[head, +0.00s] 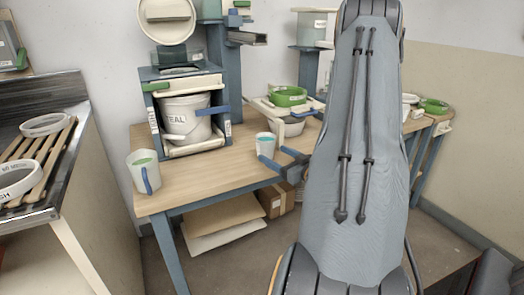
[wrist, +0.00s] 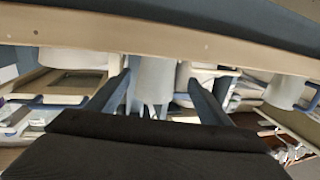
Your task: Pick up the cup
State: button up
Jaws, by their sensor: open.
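A white cup with teal contents (head: 265,146) stands upright on the wooden table near its front edge. My gripper (head: 276,156) is open and low, just in front of this cup, with its fingers pointing at it. In the wrist view the cup (wrist: 153,84) shows between the two fingers of my gripper (wrist: 157,80), with a gap on either side. I cannot tell how deep it sits between them. A second white cup (head: 140,172) with green contents and a blue handle stands at the table's left end; a similar cup (wrist: 283,91) shows at the right in the wrist view.
A bucket marked TEAL (head: 185,120) stands in a blue and cream frame behind the cups. Green-topped containers (head: 288,96) stand farther right. The wooden table (head: 215,168) is clear between the two cups. A rack with white rings (head: 35,160) is at the far left.

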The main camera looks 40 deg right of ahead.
aim_at(265, 148)
jog(key=shift+w, duration=0.5)
jog(key=shift+w+d, duration=0.4)
jog(key=shift+w, duration=0.35)
jog(key=w, duration=0.3)
jog(key=w+p, duration=0.1)
jog(key=shift+w+f, duration=0.2)
jog(key=shift+f, duration=0.15)
jog(key=c, duration=1.3)
jog(key=shift+c, duration=0.2)
jog(key=shift+r, duration=0.25)
notch_tip(265, 148, up, 9)
jog(key=shift+r, duration=0.2)
